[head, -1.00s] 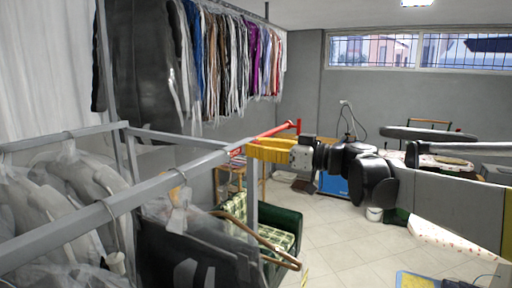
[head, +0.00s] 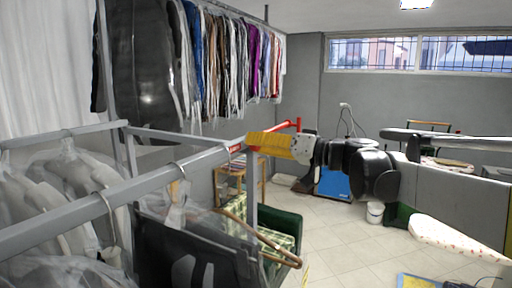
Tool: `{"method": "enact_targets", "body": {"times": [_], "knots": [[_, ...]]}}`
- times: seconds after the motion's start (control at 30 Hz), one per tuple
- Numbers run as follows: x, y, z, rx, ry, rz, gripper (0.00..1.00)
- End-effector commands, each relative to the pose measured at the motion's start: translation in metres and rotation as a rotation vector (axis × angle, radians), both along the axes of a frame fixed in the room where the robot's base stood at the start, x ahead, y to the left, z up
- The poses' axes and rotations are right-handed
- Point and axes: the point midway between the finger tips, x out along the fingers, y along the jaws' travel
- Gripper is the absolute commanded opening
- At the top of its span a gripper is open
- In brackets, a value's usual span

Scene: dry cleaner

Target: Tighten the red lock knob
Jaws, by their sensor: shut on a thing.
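The red lock knob is mostly hidden behind my gripper; a bit of red (head: 236,149) shows at the end joint of the grey garment rack (head: 150,183). My gripper (head: 250,141), with yellow fingers, is shut on the knob at that corner. The fingers cover what they grip, so the knob's angle cannot be seen. A red bar (head: 284,127) runs behind the gripper to a short upright red end.
Bagged clothes (head: 70,180) hang on the rack at left. A wooden hanger (head: 262,237) hangs below my gripper. A blue box (head: 333,183) sits on the floor. Tiled floor is free at centre right.

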Motion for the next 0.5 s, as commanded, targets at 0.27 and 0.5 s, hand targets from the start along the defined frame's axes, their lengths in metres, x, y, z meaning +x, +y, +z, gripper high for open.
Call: {"method": "enact_targets", "body": {"times": [0.27,0.5], "knots": [[0.0006,-0.0005,-0.0017,0.145,0.218,0.000,0.01],[0.0010,-0.0008,-0.0021,0.271,0.408,-0.001,0.01]]}}
